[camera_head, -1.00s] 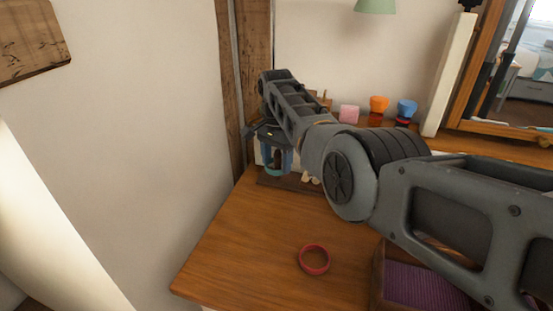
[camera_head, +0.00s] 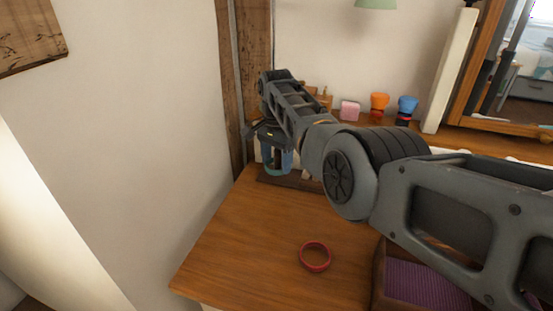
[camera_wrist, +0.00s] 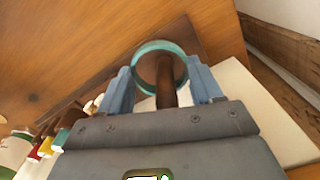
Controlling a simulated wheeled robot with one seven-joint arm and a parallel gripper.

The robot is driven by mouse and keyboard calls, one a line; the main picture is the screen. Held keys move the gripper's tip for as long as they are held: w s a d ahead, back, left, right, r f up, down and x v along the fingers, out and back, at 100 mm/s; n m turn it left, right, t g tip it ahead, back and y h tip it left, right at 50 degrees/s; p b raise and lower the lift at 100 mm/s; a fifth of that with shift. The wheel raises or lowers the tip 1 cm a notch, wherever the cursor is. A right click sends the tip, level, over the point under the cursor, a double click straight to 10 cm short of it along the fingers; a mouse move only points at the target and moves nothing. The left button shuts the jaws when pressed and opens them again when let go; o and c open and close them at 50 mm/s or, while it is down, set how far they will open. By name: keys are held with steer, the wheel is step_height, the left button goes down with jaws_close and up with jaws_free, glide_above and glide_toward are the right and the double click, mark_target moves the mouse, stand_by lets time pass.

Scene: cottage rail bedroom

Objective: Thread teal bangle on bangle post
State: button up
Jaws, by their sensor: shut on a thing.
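The teal bangle (camera_wrist: 143,49) is held between the two blue fingers of my gripper (camera_wrist: 160,72). In the head view the bangle (camera_head: 274,172) shows small and low between the fingertips of my gripper (camera_head: 278,163), at the back left of the wooden dresser top. The dark brown bangle post (camera_wrist: 166,88) shows inside the ring's opening in the wrist view and runs across its near side, so the bangle appears to be around the post. The dark base (camera_wrist: 186,32) lies beyond the ring. The post's near end is hidden by my gripper, and the exact height of the bangle is unclear.
A red bangle (camera_head: 315,257) lies on the dresser top (camera_head: 235,245). A purple-lined tray (camera_head: 420,285) is at the front right, partly behind my arm. Pink (camera_head: 350,111), orange (camera_head: 379,103) and blue (camera_head: 407,105) items stand at the back. A wall and wooden beam are close on the left.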

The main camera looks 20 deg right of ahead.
steer(key=shift+f+b, duration=0.65)
steer(key=shift+f, duration=0.2)
steer(key=o, duration=1.1)
step_height(320, 180, up, 8)
steer(key=p, duration=0.1)
steer(key=shift+f, duration=0.1)
stand_by(0.4)
